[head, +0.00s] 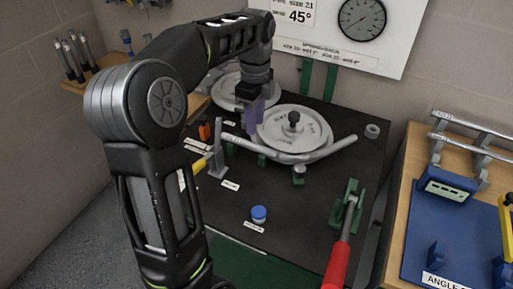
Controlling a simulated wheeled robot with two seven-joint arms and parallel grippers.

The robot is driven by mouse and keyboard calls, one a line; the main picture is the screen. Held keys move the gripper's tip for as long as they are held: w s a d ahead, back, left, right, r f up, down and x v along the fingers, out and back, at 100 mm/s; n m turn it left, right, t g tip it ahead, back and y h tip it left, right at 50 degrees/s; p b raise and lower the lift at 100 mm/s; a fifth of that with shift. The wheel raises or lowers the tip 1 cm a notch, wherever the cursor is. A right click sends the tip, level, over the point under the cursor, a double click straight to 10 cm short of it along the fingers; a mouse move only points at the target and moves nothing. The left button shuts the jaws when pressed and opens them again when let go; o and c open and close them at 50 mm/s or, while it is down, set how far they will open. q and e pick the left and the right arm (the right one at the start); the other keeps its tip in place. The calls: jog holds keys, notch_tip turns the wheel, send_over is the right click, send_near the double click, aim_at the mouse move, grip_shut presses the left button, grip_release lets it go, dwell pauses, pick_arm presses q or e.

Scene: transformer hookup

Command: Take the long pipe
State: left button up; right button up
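A grey bent pipe (290,157) lies across the front of a round white bender disc (305,127) on the dark bench, its right end angled up and back. My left gripper (252,122), with purple fingers, points down over the left part of this pipe. Whether its fingers touch or grip the pipe cannot be told. Two straight grey pipes, an upper one (478,124) and a lower one (470,146), rest on a rack at the right. Which pipe is the long one is not marked. My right gripper is not in view.
A second white disc (240,92) is behind. A red-handled lever (338,266) on a green clamp (346,207) stands at the front right. A blue-capped item (259,214) sits at the front. The bench's front middle is mostly clear.

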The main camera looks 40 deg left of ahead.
aim_at(255, 144)
pick_arm(q)
jog(key=shift+f, duration=1.3)
jog(key=shift+f, duration=2.6)
jog(key=shift+s, duration=0.1)
grip_shut()
